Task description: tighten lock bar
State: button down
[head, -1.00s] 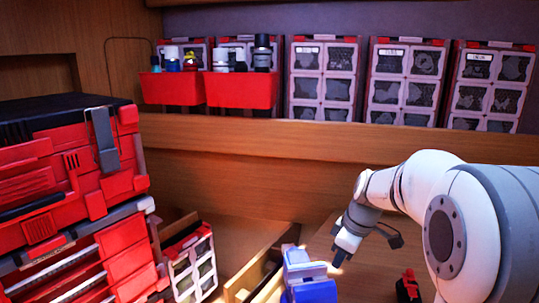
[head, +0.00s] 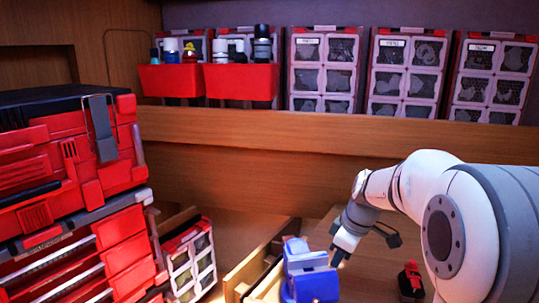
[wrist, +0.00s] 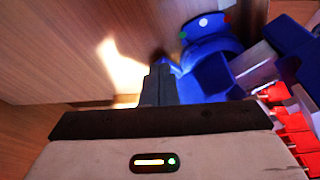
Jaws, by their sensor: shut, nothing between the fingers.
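A blue vise (head: 312,286) with a paler blue-grey upper part stands on the wooden bench at the bottom centre of the head view. Its round blue base (wrist: 208,48) with coloured dots shows at the top of the wrist view. I cannot clearly single out a lock bar; small blue parts lie close by the fingertips there. My gripper (head: 342,258) points down just right of the vise in the head view. Its dark fingers (wrist: 158,84) are together and empty beside the blue base in the wrist view. Whether they touch it I cannot tell.
A red and black item (head: 411,280) sits on the bench to the right. A red tool-case stack (head: 70,185) fills the left side. Red bins (head: 240,87) with bottles and clear-lidded organizers (head: 405,75) line the back shelf. Red-tipped parts (wrist: 290,125) lie right in the wrist view.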

jog(key=shift+w+a, duration=0.2)
jog(key=shift+a, duration=0.2)
dwell(0.3)
jog(key=shift+s+a+f+b, duration=0.1)
jog(key=shift+s+a+b, duration=0.2)
jog(key=shift+b, duration=0.9)
dwell(0.5)
jog(key=shift+s+d, duration=0.15)
jog(key=shift+d, duration=0.05)
jog(key=shift+s+d, duration=0.2)
notch_tip(320, 180, up, 6)
jog(key=p, duration=0.3)
